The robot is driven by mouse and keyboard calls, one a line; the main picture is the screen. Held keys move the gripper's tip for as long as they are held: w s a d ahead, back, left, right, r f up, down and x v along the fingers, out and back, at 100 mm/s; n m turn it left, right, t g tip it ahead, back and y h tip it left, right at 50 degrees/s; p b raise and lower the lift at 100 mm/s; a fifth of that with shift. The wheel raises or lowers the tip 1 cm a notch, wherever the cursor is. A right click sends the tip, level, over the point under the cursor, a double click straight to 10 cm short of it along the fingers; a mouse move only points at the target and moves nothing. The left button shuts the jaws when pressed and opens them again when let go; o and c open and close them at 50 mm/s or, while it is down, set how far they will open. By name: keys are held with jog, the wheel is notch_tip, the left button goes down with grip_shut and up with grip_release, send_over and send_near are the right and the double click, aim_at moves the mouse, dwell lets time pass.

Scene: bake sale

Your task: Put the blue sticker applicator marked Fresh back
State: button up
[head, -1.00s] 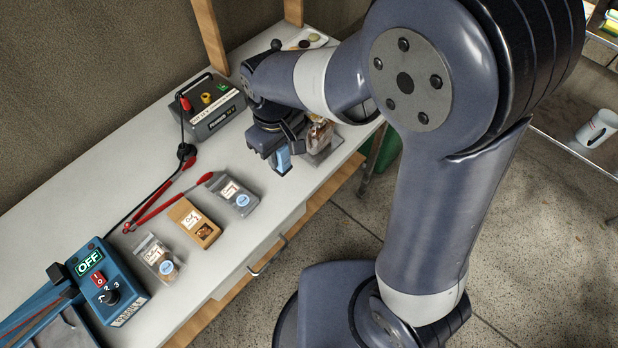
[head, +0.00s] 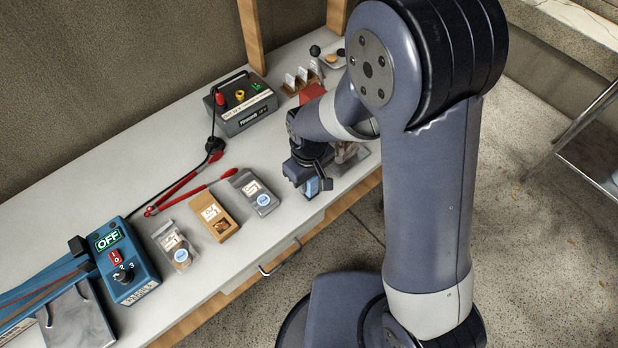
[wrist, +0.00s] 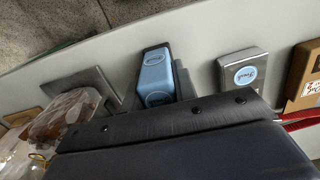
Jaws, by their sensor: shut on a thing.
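The blue sticker applicator (wrist: 155,74) is in the middle of the wrist view, with an oval label on its top and a round blue sticker near its lower end; the label's lettering is too small to read surely. In the head view the applicator (head: 312,187) shows as a light blue block under my gripper (head: 306,180). My gripper is shut on it, over the front part of the white table. Grey finger parts show beside it in the wrist view. I cannot tell whether its underside touches the table.
A packed bag (head: 343,152) stands on a grey plate (wrist: 72,90) just right of my gripper. Left are a grey bag with a round blue sticker (head: 254,192), a brown bag (head: 214,217), a clear bag (head: 172,244) and a blue sealer (head: 128,262). A power box (head: 243,106) stands behind.

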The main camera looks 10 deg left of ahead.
jog(key=shift+f, duration=0.25)
jog(key=o, duration=0.9)
jog(key=shift+r, duration=0.1)
notch_tip(320, 180, up, 12)
jog(key=shift+r, duration=0.15)
